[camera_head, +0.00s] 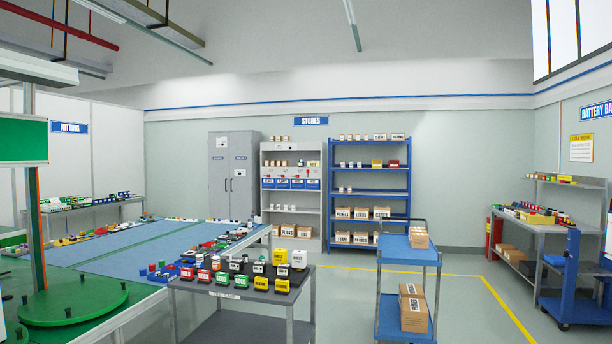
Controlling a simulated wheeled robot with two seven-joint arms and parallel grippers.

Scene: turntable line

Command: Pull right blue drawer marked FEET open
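A row of several small blue drawers stands on the grey shelf unit (320,215) under the STORES sign, far across the room. The rightmost blue drawer (312,184) has a white label. The labels are too small to read, so I cannot tell which drawer is marked FEET. I cannot make out whether any drawer is pulled out. Neither of my grippers is in view.
A grey cart (235,295) with several coloured items stands in front, left of a blue cart (408,252) with cardboard boxes. A green-edged workbench (75,335) fills the left. Grey floor (470,310) is clear between the blue cart and the right-hand bench.

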